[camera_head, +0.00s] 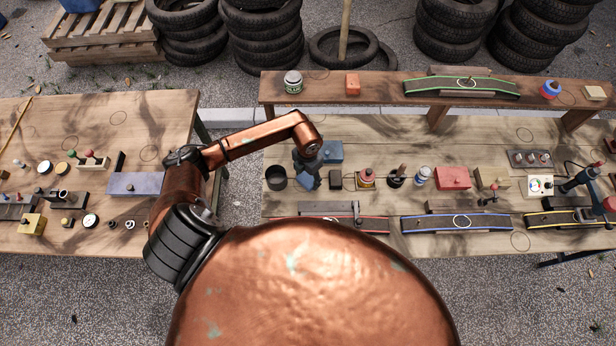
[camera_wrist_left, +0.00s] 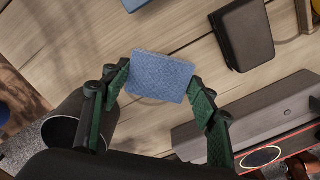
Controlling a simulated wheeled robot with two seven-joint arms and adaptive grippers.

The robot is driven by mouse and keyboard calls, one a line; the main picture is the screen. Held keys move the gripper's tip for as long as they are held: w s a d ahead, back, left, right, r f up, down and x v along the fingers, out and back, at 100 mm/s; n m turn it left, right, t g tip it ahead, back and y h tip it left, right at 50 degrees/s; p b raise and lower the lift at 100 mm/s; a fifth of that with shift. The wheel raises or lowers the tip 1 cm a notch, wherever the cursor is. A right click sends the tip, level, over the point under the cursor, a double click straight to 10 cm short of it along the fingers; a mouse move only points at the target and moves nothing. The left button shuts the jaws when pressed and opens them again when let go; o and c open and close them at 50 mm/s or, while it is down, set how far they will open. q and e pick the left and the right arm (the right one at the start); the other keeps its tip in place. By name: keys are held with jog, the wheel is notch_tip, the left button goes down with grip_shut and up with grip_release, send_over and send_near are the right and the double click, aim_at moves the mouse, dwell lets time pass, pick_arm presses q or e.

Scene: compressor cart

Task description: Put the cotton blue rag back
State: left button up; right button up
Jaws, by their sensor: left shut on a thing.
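My left gripper (camera_head: 306,168) is above the left end of the right-hand workbench. It is shut on a flat blue piece, the blue rag (camera_head: 310,183). In the left wrist view the rag (camera_wrist_left: 160,76) sits between the two green-padded fingers of the left gripper (camera_wrist_left: 157,95). It looks like a small, smooth, flat rectangle, held tilted in the head view. Its underside is hidden. A second blue block-like thing (camera_head: 332,151) lies just behind the gripper on the bench. My right gripper is not in view.
A dark round cup (camera_head: 276,177) stands left of the gripper, and a small black box (camera_head: 335,180) stands right of it. A grey block with a red-edged strip (camera_head: 343,223) lies in front. A raised shelf (camera_head: 320,90) runs behind. Bare wood (camera_head: 400,145) lies to the right.

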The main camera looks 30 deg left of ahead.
aim_at(308, 179)
pick_arm(q)
jog(key=o, duration=1.1)
notch_tip(308, 179, up, 12)
jog(key=shift+r, duration=0.15)
